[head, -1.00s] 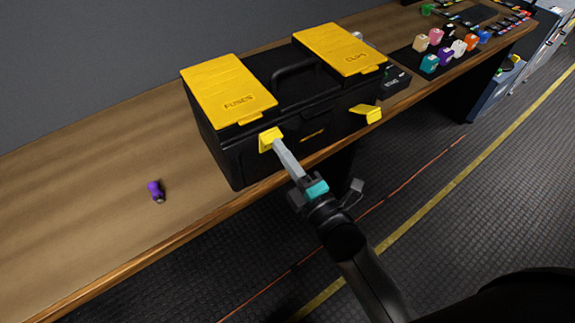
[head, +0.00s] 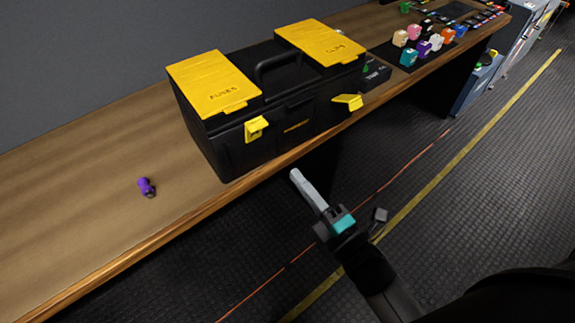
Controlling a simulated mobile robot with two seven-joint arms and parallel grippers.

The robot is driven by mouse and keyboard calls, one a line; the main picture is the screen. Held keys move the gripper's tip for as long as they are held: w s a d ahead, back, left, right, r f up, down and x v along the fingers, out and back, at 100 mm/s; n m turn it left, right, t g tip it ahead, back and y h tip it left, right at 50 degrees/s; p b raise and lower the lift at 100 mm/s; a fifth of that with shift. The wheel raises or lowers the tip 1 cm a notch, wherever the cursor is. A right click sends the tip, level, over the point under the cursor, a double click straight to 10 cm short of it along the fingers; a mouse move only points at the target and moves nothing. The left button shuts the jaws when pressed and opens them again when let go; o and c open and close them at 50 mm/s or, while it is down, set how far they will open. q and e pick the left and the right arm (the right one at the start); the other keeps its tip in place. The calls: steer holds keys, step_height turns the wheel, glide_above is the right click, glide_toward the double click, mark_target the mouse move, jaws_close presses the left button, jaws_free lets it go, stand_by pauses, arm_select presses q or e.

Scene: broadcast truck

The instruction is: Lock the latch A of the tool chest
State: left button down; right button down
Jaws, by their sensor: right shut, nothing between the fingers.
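The black tool chest (head: 275,119) with yellow lid panels stands on the wooden bench, its lids down. On its front are two yellow latches. The left latch (head: 255,128) lies close to the front face, hanging down. The right latch (head: 347,102) sticks outward from the front. I cannot read which one is marked A. My right gripper (head: 297,176) is shut and empty. It hangs in front of the bench edge, below and right of the left latch, apart from the chest. My left gripper is not in view.
A small purple object (head: 147,187) lies on the bench (head: 80,220) left of the chest. A small black box (head: 376,76) stands beside the chest's right end, with several coloured items on a dark mat beyond. The floor in front is clear.

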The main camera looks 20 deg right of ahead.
steer(key=shift+v, duration=1.25)
